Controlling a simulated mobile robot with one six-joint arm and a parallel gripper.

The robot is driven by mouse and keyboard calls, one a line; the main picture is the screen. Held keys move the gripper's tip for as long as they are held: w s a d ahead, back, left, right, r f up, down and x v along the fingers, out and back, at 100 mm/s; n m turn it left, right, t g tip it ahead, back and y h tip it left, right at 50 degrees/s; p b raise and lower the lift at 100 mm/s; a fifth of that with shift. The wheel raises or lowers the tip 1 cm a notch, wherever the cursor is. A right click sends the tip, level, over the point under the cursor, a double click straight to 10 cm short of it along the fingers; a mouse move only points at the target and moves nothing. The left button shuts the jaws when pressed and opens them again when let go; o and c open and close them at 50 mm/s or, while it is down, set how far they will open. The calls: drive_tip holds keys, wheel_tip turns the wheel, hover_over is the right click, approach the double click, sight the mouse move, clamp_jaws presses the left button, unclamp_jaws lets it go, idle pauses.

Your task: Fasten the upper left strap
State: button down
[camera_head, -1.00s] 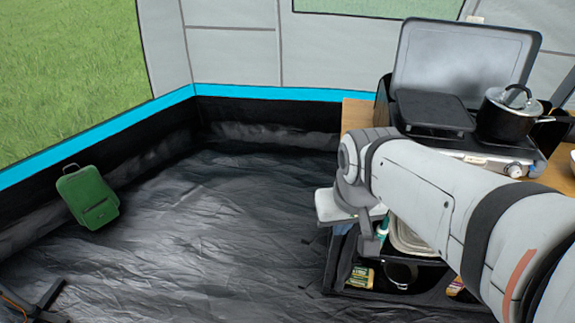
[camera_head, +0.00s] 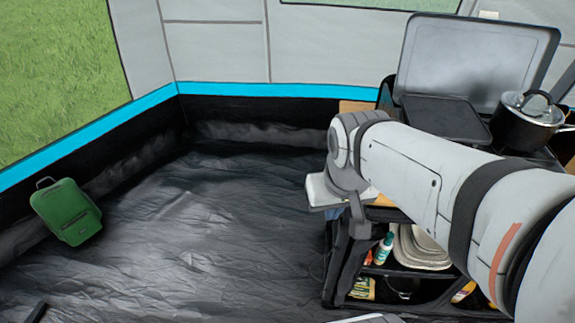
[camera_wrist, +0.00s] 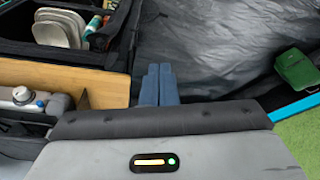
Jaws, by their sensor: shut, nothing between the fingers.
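My gripper (camera_wrist: 158,86) shows in the wrist view as two blue-grey fingers, shut together and empty. They lie over the dark floor just past the edge of the wooden tabletop (camera_wrist: 62,78). In the head view, my wrist hides most of the fingers, above the left front of the black kitchen unit (camera_head: 338,262). Its open shelves also show in the wrist view (camera_wrist: 62,52). I cannot clearly make out the upper left strap in either view; my arm covers much of the unit's upper left part.
A stove (camera_head: 446,118) with a raised lid and a pot (camera_head: 528,122) stand on top of the unit. Plates (camera_head: 418,249) and bottles fill the shelves. A green case (camera_head: 66,212) stands by the left wall. The dark floor (camera_head: 210,220) between is clear.

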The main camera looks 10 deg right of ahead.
drive_tip(key=m+g+b, duration=0.2)
drive_tip(key=g+b, duration=0.1)
drive_tip(key=b, duration=0.9)
hover_over(313, 267)
wheel_tip(313, 267, down, 14)
drive_tip(key=w+d+f+m+g+y+b, duration=0.1)
drive_tip(key=w+f+m+b, duration=0.1)
drive_tip(key=w+f+b, duration=0.5)
drive_tip(key=w+f+m+g+b, duration=0.1)
drive_tip(key=w+f+b, duration=0.1)
drive_tip(key=f, duration=0.8)
drive_tip(key=s+a+f+b, duration=0.2)
drive_tip(key=s+f+b, duration=0.2)
drive_tip(key=f, duration=0.6)
drive_tip(key=shift+s+a+b, duration=0.35)
drive_tip(key=shift+s+b, duration=0.05)
drive_tip(key=shift+s, duration=0.25)
drive_tip(key=shift+a, duration=0.1)
